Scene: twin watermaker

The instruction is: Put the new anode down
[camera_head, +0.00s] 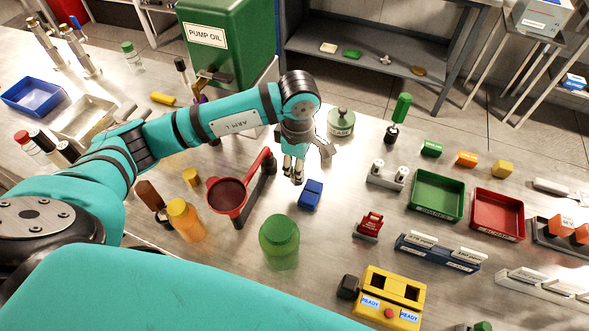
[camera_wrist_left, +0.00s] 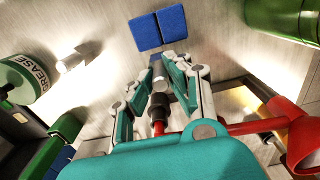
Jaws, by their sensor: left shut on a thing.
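My left gripper (camera_head: 293,172) reaches over the middle of the bench, pointing down. In the left wrist view its two fingers (camera_wrist_left: 162,88) are shut on a small dark grey cylindrical piece (camera_wrist_left: 160,104), which I take to be the new anode. In the head view the fingers hide most of this piece. A blue two-part block (camera_head: 311,194) lies on the bench just right of and nearer than the fingertips; it also shows beyond them in the left wrist view (camera_wrist_left: 158,28). I cannot tell the gap between the held piece and the bench. My right gripper is not in view.
A red funnel-like cup (camera_head: 227,195) with a red arm stands left of the gripper. A grease pot (camera_head: 341,121) is behind right, a green jar (camera_head: 279,240) in front. Green (camera_head: 436,195) and red (camera_head: 498,214) trays lie right. Bare bench lies around the blue block.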

